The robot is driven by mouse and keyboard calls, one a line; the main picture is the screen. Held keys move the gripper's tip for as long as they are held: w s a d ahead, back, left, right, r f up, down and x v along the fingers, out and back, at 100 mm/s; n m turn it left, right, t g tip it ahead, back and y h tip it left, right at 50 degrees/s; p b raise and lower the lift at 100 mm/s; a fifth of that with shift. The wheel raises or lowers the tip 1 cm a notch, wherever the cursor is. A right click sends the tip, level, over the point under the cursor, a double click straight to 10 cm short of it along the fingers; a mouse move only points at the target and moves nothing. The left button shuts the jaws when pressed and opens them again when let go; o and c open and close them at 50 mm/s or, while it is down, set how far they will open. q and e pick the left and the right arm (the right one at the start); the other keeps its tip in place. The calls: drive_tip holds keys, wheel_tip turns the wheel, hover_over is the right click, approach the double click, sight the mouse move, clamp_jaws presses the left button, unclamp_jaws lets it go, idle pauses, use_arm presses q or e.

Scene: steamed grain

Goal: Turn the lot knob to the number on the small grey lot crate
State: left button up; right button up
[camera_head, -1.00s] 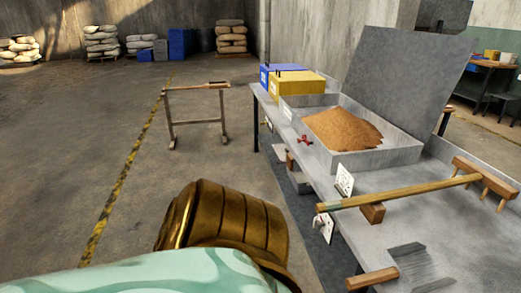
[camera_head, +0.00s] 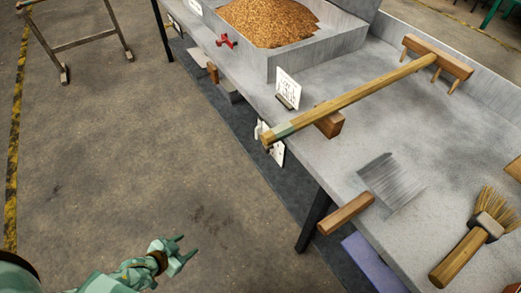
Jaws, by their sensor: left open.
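My left gripper (camera_head: 180,251) is low in the picture, over the bare floor to the left of the table. It is open and empty, its fingers pointing up and right, well apart from the table. A white plate (camera_head: 273,150) hangs on the table's front edge, partly hidden by the rake handle's end. It may carry the lot knob, but the knob and its numbers are too small to make out. I cannot identify the small grey lot crate in this view. My right gripper is out of view.
The grey table (camera_head: 365,110) bears a wooden rake (camera_head: 365,92), a scraper (camera_head: 390,182), a brush (camera_head: 480,232) and a card (camera_head: 288,88). A trestle (camera_head: 85,40) stands upper left. Floor between is clear.

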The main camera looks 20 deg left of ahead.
use_arm(q)
drive_tip(key=w+d+r+m+t+h+b, duration=0.25)
drive_tip(key=w+r+t+h, duration=0.2)
drive_tip(key=w+r, duration=0.75)
drive_tip(key=h+b, duration=0.2)
drive_tip(key=h, duration=0.3)
approach(268, 148)
drive_tip(key=s+a+f, duration=0.2)
drive_tip(key=s+a, duration=0.2)
drive_tip(key=s, duration=0.1)
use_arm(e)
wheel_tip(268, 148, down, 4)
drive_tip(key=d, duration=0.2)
use_arm(q)
drive_tip(key=b+x, duration=0.5)
drive_tip(key=x, duration=0.9)
drive_tip(key=shift+w+a+r+m+t, duration=0.25)
drive_tip(key=shift+w+m+t, duration=0.1)
drive_tip(key=shift+w, duration=0.15)
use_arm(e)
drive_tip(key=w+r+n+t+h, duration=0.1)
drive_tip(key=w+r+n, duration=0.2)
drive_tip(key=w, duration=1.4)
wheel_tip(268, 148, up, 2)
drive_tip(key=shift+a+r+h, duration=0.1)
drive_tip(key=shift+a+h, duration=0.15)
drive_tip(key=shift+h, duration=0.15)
use_arm(q)
drive_tip(key=shift+y, duration=0.25)
drive_tip(key=shift+c, duration=0.3)
